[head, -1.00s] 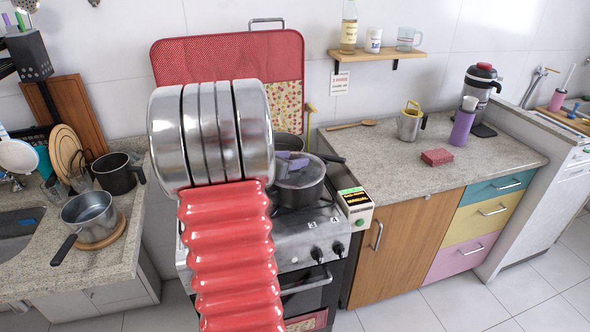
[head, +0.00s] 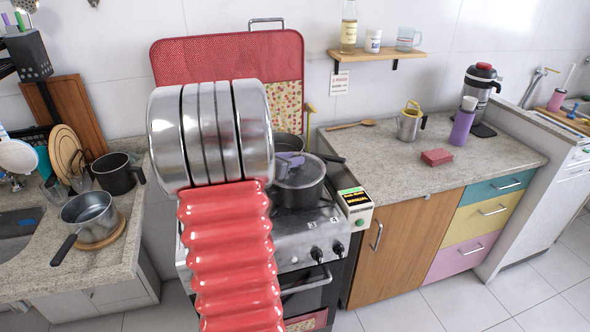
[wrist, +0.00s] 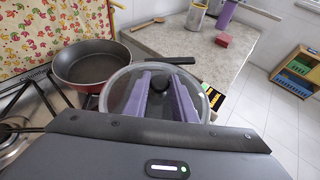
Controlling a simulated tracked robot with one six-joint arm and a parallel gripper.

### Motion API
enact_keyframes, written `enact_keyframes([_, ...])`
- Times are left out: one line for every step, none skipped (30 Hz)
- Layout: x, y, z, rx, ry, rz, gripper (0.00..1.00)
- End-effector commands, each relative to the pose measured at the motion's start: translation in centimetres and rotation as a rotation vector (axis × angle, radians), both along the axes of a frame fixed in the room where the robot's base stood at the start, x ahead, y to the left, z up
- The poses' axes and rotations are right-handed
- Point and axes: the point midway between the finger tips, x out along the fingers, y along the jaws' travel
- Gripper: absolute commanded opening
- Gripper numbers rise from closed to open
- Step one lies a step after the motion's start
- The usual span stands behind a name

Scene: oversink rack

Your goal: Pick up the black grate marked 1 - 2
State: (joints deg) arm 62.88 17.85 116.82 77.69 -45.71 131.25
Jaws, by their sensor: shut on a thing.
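The black grate shows only partly as dark bars (wrist: 17,98) over the hob at the left of the wrist view. Pans cover other parts of the hob, and I cannot read a mark on the grate. My gripper has purple fingers (wrist: 161,82), one on each side of the black knob of a glass lid (wrist: 126,92). The fingers look shut on this knob. The lid sits on a dark pot (head: 301,192) on the stove. My gripper also shows over the lid in the head view (head: 291,160), partly behind my arm.
A red-rimmed frying pan (wrist: 90,66) stands beside the pot, its handle pointing right towards the lid. A worktop (head: 390,160) lies right of the stove, with a purple bottle (head: 462,124) and a red sponge (head: 436,157). A red panel (head: 225,65) stands behind.

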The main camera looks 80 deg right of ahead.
Motion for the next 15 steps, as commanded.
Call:
enact_keyframes([-0.03, 0.01, -0.03, 0.001, 0.0, -0.001, 0.03])
enact_keyframes([-0.03, 0.01, -0.03, 0.001, 0.0, -0.001, 0.0])
enact_keyframes([-0.03, 0.02, -0.04, 0.001, 0.0, -0.001, 0.0])
enact_keyframes([-0.03, 0.02, -0.04, 0.001, 0.0, -0.001, 0.0])
enact_keyframes([-0.03, 0.02, -0.04, 0.001, 0.0, -0.001, 0.0])
enact_keyframes([-0.02, -0.01, 0.04, -0.001, 0.001, -0.001, 0.0])
enact_keyframes([-0.02, -0.01, 0.04, -0.001, 0.001, -0.001, 0.0])
enact_keyframes([-0.02, -0.01, 0.04, -0.001, 0.001, -0.001, 0.0])
enact_keyframes([-0.02, -0.01, 0.04, -0.001, 0.001, -0.001, 0.0])
enact_keyframes([-0.02, 0.0, 0.03, -0.001, 0.001, -0.001, 0.0])
enact_keyframes([-0.02, -0.01, 0.04, -0.001, 0.001, -0.001, 0.0])
enact_keyframes([-0.02, -0.01, 0.09, -0.001, 0.0, -0.001, 0.0])
enact_keyframes([-0.02, 0.0, 0.16, -0.001, 0.0, -0.001, 0.0])
enact_keyframes([-0.03, -0.01, 0.26, -0.001, 0.0, -0.001, 0.0])
enact_keyframes([-0.03, -0.02, 0.49, -0.001, -0.001, -0.002, 0.0])
